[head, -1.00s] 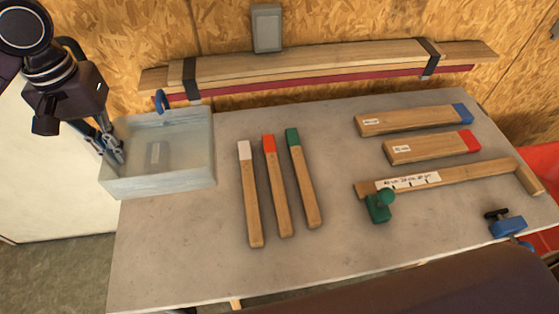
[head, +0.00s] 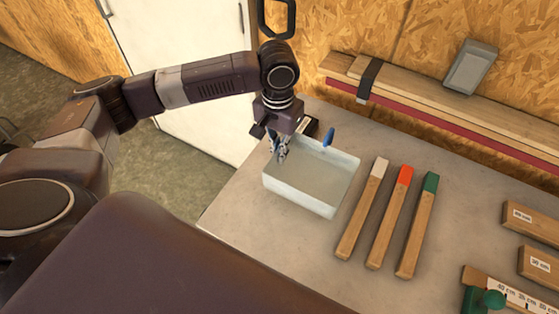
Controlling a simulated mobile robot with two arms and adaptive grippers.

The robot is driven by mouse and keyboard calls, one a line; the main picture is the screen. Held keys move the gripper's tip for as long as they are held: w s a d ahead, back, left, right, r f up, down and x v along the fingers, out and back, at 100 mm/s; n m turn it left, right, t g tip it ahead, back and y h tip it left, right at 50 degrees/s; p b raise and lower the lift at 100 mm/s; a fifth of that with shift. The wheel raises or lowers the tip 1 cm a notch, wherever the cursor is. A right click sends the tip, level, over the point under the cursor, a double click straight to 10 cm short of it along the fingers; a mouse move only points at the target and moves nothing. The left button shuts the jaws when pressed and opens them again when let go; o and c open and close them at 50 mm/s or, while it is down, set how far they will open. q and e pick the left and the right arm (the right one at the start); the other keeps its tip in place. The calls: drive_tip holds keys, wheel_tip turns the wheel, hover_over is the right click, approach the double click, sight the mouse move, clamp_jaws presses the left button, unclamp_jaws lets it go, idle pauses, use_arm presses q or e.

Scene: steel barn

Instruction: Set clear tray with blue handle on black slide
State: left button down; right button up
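The clear tray (head: 310,201) is a see-through open box with a blue handle (head: 328,137) on its far side. It is at the left edge of the grey bench. My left gripper (head: 280,155) points down at the tray's left wall, with its fingers overlapping the rim in the picture. I cannot tell whether the fingers are shut on the wall. A small dark piece with a pale label (head: 310,126) shows behind the tray, partly hidden by my gripper; I cannot tell whether it is the black slide. My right gripper is out of view.
White-, red- and green-tipped wooden sticks (head: 405,215) lie right of the tray on the bench (head: 300,250). Labelled wooden blocks (head: 530,220) and a green clamp (head: 487,299) are farther right. Strapped boards (head: 440,105) run along the back wall. A white cabinet (head: 185,45) stands behind left.

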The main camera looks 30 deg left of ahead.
use_arm(q)
drive_tip(key=shift+f, duration=2.2)
drive_tip(key=c, duration=2.2)
unclamp_jaws()
drive_tip(key=shift+f, duration=0.15)
drive_tip(key=shift+o, duration=0.2)
